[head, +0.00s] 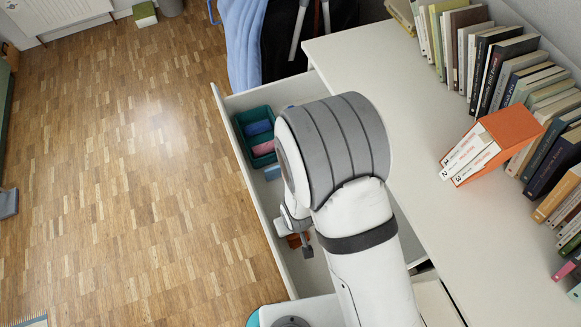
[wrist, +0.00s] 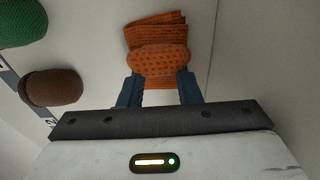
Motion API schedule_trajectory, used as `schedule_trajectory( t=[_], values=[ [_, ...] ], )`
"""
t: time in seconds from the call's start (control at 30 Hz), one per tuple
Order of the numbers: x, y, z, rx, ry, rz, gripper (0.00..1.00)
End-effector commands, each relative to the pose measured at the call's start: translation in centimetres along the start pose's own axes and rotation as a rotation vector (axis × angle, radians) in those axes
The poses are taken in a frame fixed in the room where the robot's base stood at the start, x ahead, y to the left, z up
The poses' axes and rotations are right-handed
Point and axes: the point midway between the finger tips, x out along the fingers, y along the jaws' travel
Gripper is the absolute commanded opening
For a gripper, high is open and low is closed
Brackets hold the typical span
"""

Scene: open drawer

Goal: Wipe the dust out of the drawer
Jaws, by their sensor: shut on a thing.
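The open drawer (head: 233,130) extends to the left from the white cabinet. My gripper (wrist: 160,82) is down inside the drawer, its two dark blue fingers shut on a folded orange cloth (wrist: 157,28). A pale drawer floor and a wall line show around the cloth in the wrist view. I cannot make out any dust. My arm hides much of the drawer in the head view.
A dark green bin (head: 246,120) with blue and pink items stands at the drawer's far end. A brown rounded thing (wrist: 52,87) and a green one (wrist: 20,22) lie left of my gripper. Books (head: 490,65) and an orange box (head: 511,128) stand on the cabinet.

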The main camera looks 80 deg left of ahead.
Motion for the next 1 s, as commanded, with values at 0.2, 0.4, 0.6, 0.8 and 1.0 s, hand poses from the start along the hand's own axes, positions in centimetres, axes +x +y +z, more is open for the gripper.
schedule_trajectory(
  t=[0.2,0.4,0.6,0.8,1.0],
  values=[
    [0.2,-0.4,-1.3,-0.01,0.033,-0.001,0.06],
    [-1.0,-0.8,-1.5,-0.018,0.032,-0.002,0.05],
    [-3.3,-0.9,-1.6,-0.021,0.028,-0.003,0.04],
    [-5.4,-0.9,-1.7,-0.022,0.025,-0.003,0.04],
    [-6.2,-0.9,-1.8,-0.022,0.024,-0.003,0.04]
  ],
)
